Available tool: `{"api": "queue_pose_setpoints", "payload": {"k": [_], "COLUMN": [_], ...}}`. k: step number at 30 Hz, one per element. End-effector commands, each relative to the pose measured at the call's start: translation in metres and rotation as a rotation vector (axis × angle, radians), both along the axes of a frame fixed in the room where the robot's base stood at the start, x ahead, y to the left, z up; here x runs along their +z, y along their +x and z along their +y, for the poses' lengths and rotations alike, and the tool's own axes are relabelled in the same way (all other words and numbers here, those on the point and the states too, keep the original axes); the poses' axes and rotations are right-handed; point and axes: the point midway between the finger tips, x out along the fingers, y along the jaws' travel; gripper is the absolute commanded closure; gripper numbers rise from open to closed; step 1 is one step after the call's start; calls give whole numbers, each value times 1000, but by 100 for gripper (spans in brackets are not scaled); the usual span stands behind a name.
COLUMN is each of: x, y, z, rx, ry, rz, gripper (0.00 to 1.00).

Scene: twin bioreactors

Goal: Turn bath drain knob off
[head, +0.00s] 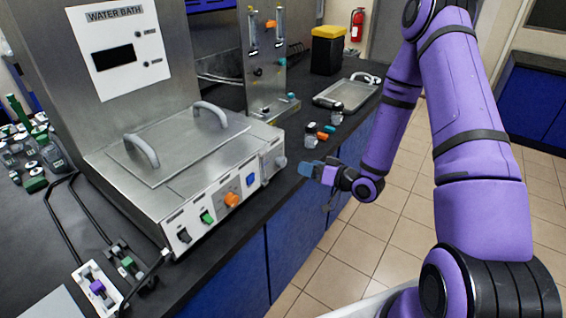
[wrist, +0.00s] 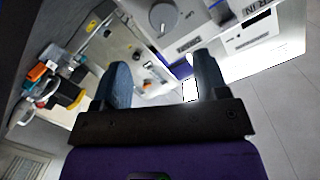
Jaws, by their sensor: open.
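The water bath (head: 165,165) is a steel box on the dark bench with a row of controls on its white front panel. They are a black knob (head: 184,235), a green knob (head: 207,216), an orange knob (head: 232,199) and a blue switch (head: 251,181). A round grey knob (head: 280,161) sits at the panel's right end; a large grey knob also shows in the wrist view (wrist: 163,17). The labels are too small to tell which is the drain. My gripper (head: 310,169) is open and empty, right of the bath and apart from it; its blue fingers (wrist: 161,68) show in the wrist view.
Small bottles with orange and teal parts (head: 318,135) stand on the bench just behind my gripper. A steel tray (head: 346,94) and a yellow-lidded black bin (head: 328,50) are farther back. Glassware with green caps (head: 25,150) is at the left.

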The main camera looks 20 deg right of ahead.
Motion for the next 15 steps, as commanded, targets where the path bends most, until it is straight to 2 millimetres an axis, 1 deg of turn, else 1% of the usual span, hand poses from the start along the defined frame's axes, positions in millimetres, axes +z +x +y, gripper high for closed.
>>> {"api": "queue_pose_setpoints", "payload": {"k": [1,3,8,11,15], "x": [-7,-12,-16,-16,-15], "y": [-4,-8,-13,-9,5], "z": [0,1,2,5,16], "rx": [-2,-2,-4,-3,-1], "ry": [43,92,150,156,156], "rz": [-5,-18,-35,-40,-41], "gripper": [33,33,33,33,33]}}
